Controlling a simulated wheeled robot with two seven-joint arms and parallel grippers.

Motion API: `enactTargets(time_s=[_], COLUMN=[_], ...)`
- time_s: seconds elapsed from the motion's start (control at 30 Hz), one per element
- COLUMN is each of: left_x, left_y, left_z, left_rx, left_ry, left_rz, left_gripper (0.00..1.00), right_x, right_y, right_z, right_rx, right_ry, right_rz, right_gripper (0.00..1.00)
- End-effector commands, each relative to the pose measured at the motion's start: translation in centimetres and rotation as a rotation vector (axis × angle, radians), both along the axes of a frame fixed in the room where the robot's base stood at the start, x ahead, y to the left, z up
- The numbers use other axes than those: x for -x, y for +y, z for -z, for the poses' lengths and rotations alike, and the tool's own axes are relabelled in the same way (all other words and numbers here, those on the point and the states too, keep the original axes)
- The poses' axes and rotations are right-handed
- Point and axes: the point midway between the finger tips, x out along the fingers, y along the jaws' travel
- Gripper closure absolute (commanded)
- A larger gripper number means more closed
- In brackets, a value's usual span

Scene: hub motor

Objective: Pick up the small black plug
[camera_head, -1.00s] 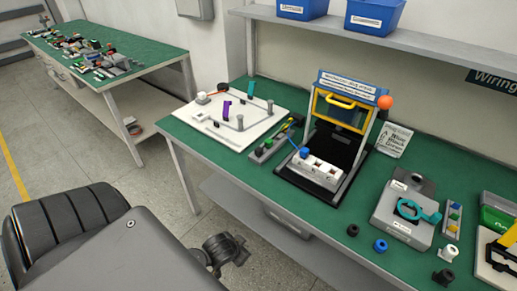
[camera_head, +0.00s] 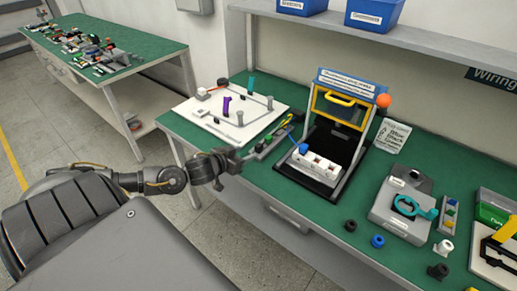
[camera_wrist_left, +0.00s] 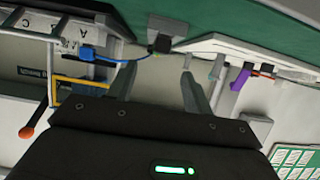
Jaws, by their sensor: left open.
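A small black plug-like piece (camera_wrist_left: 160,44) shows in the left wrist view, by a grey tray, just beyond my fingertips. In the head view this narrow tray (camera_head: 258,153) lies between the white board and the black-based stand, partly hidden by my gripper. Two black round pieces, a smaller one (camera_head: 350,226) and a larger one (camera_head: 438,271), stand near the table's front edge; I cannot tell which black piece is the plug. My left gripper (camera_head: 234,158) is at the table's front edge beside the tray. It is open and empty, fingers apart (camera_wrist_left: 158,82). My right gripper is out of view.
The white board (camera_head: 205,118) with posts and a purple piece (camera_head: 227,104) lies left of the tray. The stand with a yellow handle (camera_head: 340,97) rises to the right. A blue ring piece (camera_head: 377,241) and a grey fixture (camera_head: 405,205) are farther right. A shelf hangs above.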

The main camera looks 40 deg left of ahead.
Motion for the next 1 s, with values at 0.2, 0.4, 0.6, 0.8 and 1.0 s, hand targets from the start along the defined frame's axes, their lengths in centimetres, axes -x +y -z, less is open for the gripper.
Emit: enactTargets(time_s=[0.2, 0.4, 0.6, 0.8, 1.0], left_x=[-0.8, -3.5, -5.2, -5.7, -8.3], left_y=[0.2, 0.3, 0.3, 0.3, 0.7], left_z=[0.0, 1.0, 1.8, 1.9, 2.3], left_rx=[0.002, 0.003, 0.002, 0.002, 0.002], left_ry=[-0.008, -0.009, -0.006, -0.006, -0.006], left_rz=[0.001, -0.002, 0.001, 0.001, -0.001], left_gripper=[0.49, 0.49, 0.49, 0.49, 0.49], right_x=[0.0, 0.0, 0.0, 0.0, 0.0], right_y=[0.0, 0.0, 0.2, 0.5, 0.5], right_z=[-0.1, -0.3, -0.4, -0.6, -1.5], right_rx=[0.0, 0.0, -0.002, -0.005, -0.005], right_ry=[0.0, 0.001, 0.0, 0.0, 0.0], right_rz=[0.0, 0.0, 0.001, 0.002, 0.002], right_gripper=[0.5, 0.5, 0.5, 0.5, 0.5])
